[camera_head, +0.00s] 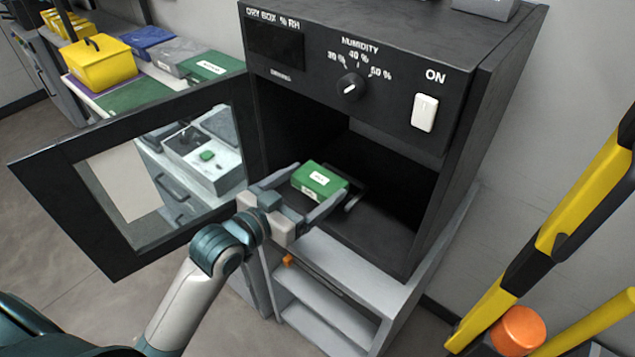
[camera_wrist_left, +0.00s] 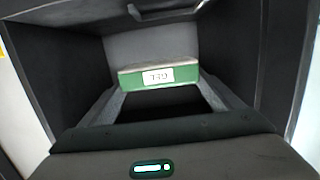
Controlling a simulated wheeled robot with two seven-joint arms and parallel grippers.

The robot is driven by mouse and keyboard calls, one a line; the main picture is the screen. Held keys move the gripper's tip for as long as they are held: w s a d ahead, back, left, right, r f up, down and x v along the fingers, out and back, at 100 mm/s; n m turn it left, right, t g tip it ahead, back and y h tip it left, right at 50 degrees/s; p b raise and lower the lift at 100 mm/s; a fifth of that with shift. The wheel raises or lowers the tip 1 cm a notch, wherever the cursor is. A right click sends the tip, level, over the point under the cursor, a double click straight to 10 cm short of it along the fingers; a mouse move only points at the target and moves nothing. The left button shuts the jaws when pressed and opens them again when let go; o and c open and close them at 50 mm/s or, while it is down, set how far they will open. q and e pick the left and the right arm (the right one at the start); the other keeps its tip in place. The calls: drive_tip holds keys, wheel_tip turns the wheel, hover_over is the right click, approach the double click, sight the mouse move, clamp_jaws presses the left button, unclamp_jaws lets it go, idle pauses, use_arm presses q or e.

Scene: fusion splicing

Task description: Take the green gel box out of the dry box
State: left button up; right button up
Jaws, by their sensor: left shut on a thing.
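The dry box (camera_head: 470,75) is a dark cabinet with its windowed door (camera_head: 60,178) swung open to the left. The green gel box (camera_head: 318,180), with a white label on top, is at the mouth of the cabinet's opening. My left gripper (camera_head: 322,190) reaches in from the front and is shut on it, a finger on either side. In the left wrist view the green gel box (camera_wrist_left: 158,76) shows its labelled side between the fingertips. I cannot tell whether it touches the cabinet floor. My right gripper is not in view.
The dry box stands on a grey stand (camera_head: 340,275) with open shelves. The open door is close to the left of my arm. A yellow case (camera_head: 100,65) and several coloured boxes lie on a bench at the back left. Yellow bars (camera_head: 575,200) stand at the right.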

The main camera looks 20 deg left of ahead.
use_arm(q)
drive_tip(key=shift+s+r, duration=0.2)
drive_tip(key=shift+s, duration=0.15)
